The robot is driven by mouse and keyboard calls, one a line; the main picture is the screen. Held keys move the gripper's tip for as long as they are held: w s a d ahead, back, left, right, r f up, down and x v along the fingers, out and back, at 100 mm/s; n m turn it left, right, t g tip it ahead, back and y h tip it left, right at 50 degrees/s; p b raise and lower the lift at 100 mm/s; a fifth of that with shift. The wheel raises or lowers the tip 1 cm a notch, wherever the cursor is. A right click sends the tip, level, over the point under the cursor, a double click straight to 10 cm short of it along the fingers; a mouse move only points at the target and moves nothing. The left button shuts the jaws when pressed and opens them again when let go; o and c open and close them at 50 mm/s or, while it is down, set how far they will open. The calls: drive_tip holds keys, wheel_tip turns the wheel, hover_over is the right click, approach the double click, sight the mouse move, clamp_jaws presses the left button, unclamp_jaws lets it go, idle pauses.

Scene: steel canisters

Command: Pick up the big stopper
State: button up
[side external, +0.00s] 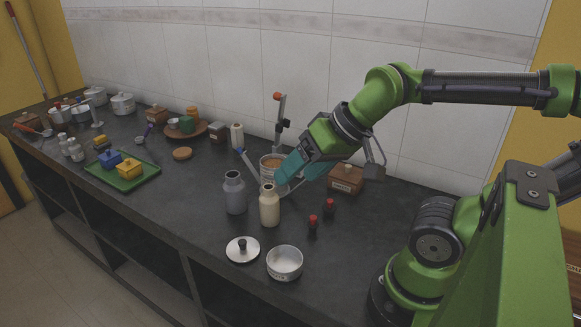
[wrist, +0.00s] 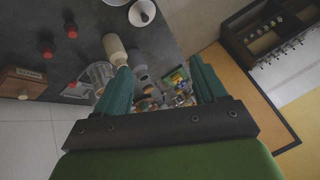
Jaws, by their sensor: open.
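Nothing in view is labelled as the big stopper, and I cannot tell for sure which thing it is. A round steel lid (side external: 242,250) with a black knob lies flat near the counter's front edge. A flat brown disc (side external: 182,153), perhaps cork, lies farther left. Two small dark pieces with red tops (side external: 313,224) (side external: 330,207) stand right of the cream bottle (side external: 269,206). My gripper (side external: 298,172) is open, above the counter behind the cream bottle, beside a clear jar (side external: 268,164). In the wrist view its teal fingers (wrist: 160,66) are apart with nothing held between them.
A grey canister (side external: 234,193) stands beside the cream bottle. A steel bowl (side external: 284,263) sits at the front edge. A stand with a red top (side external: 278,97) and a wooden box (side external: 346,178) are close to my gripper. A green tray (side external: 122,170) lies left.

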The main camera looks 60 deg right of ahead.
drive_tip(key=m+g+h, duration=0.2)
drive_tip(key=m+g, duration=0.4)
drive_tip(key=m, duration=2.8)
hover_over(330, 200)
drive_tip(key=f, duration=1.7)
drive_tip(key=shift+s+a, duration=0.3)
drive_tip(key=shift+s, duration=0.05)
drive_tip(key=shift+w+d+f, duration=0.15)
drive_tip(key=shift+f, duration=1.45)
drive_tip(key=shift+w+d+f, duration=0.1)
drive_tip(key=shift+w+f, duration=0.05)
drive_tip(key=shift+f, duration=1.4)
